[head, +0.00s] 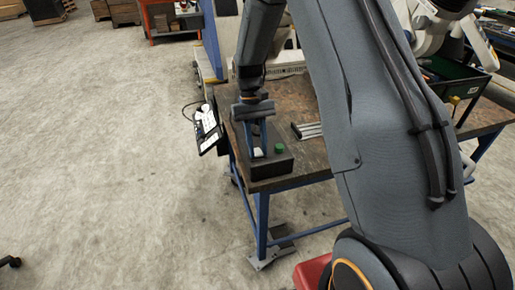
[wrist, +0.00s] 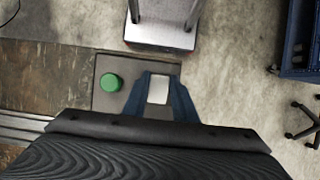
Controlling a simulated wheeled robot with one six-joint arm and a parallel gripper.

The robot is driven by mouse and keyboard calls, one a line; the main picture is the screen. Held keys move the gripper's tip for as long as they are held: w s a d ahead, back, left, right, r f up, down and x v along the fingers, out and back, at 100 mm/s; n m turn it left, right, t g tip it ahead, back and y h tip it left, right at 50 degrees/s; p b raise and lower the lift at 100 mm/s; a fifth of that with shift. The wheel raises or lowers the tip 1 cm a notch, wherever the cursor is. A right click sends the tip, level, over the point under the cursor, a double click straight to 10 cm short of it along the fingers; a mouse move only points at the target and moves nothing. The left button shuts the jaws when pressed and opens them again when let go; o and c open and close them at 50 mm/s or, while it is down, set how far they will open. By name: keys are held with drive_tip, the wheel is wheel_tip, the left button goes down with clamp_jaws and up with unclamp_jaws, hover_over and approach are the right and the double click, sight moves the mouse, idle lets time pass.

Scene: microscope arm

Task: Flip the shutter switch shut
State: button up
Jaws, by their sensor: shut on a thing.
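A dark switch box (head: 268,170) sits at the near left corner of the workbench in the head view, and it also shows in the wrist view (wrist: 112,63). A small whitish switch (wrist: 158,90) is on it, with a round green button (wrist: 111,82) to its left in the wrist view. My gripper (wrist: 160,77) reaches down over the box, with its blue fingers on either side of the whitish switch, shut on it. In the head view my gripper (head: 257,147) comes from above, and the whitish switch (head: 258,153) shows at the fingertips. The switch's exact tilt cannot be told.
The workbench (head: 290,100) has a worn brown top. Grey metal bars (head: 308,130) lie right of the box. A tilted tablet (head: 208,130) hangs at the bench's left edge. A dark green bin (head: 455,80) stands at the back right.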

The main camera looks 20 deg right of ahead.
drive_tip(key=o, duration=1)
drive_tip(key=shift+o, duration=0.2)
drive_tip(key=b+v, duration=0.2)
drive_tip(key=v, duration=0.5)
drive_tip(key=shift+w+r, duration=0.2)
drive_tip(key=shift+r, duration=0.2)
